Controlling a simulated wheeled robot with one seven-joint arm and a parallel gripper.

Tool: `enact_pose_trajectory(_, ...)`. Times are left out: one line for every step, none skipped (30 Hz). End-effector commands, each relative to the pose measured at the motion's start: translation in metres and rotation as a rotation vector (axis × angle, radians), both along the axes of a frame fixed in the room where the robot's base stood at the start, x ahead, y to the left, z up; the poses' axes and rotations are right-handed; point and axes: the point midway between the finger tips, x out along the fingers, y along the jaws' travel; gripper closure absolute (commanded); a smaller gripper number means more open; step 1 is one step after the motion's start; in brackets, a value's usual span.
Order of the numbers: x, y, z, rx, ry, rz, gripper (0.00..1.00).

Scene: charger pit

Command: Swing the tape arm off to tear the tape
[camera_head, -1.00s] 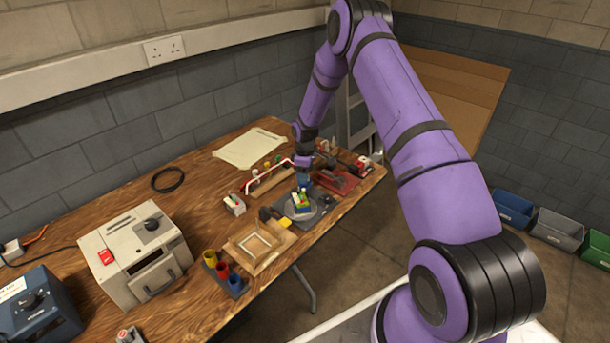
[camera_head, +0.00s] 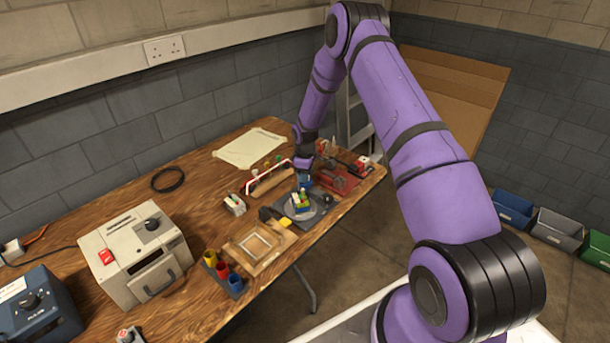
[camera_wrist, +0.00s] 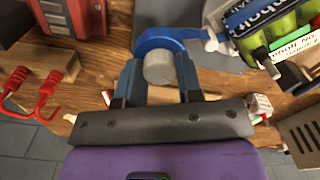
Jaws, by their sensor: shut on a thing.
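In the wrist view my gripper (camera_wrist: 158,62) is shut on a grey round knob at the blue tape arm (camera_wrist: 163,38). The blue ring of the arm curves around the knob between my two fingers. A blue part reaches right from it towards a small white roller (camera_wrist: 212,43). The pack of green cells (camera_wrist: 270,30), with a white label and blue tape on it, lies to the right of my gripper. In the head view the pack (camera_head: 302,200) sits on a grey round plate (camera_head: 318,207), close to my gripper (camera_head: 305,180). Whether tape still joins arm and pack is unclear.
A red fixture (camera_head: 338,180) stands right of the pack; red hooks (camera_wrist: 45,90) show in the wrist view. A wooden frame (camera_head: 258,243), coloured cups (camera_head: 222,270) and a grey boxed machine (camera_head: 137,250) stand left along the bench.

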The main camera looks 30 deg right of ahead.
Motion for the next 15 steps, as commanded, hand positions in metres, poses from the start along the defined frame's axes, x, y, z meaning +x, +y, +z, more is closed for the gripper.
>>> enact_pose_trajectory(0.0001,0.0,0.0002,0.0,0.0,-0.017,0.9)
enact_pose_trajectory(0.0001,0.0,0.0002,-0.001,-0.001,-0.032,0.9)
enact_pose_trajectory(0.0001,0.0,0.0002,-0.001,-0.001,-0.053,0.9)
enact_pose_trajectory(0.0001,0.0001,0.0002,-0.001,0.0,-0.07,0.9)
enact_pose_trajectory(0.0001,0.0001,0.0002,-0.001,0.0,-0.09,0.9)
enact_pose_trajectory(0.0002,0.0004,0.0002,-0.001,-0.001,-0.119,0.9)
enact_pose_trajectory(0.0002,0.0005,0.0003,-0.001,-0.001,-0.142,0.9)
enact_pose_trajectory(0.0002,0.0005,0.0003,-0.001,-0.001,-0.167,0.9)
enact_pose_trajectory(0.0001,0.0001,0.0003,-0.001,-0.001,-0.201,0.9)
enact_pose_trajectory(0.0001,0.0,0.0002,-0.001,-0.001,-0.229,0.9)
enact_pose_trajectory(0.0001,-0.0001,0.0003,-0.001,-0.001,-0.257,0.9)
enact_pose_trajectory(0.0001,0.0001,0.0003,-0.002,0.0,-0.294,0.9)
enact_pose_trajectory(0.0002,0.0003,0.0003,-0.001,-0.001,-0.322,0.9)
enact_pose_trajectory(0.0002,0.0006,0.0003,-0.001,-0.001,-0.351,0.9)
enact_pose_trajectory(0.0002,0.0005,0.0003,-0.001,-0.001,-0.389,0.9)
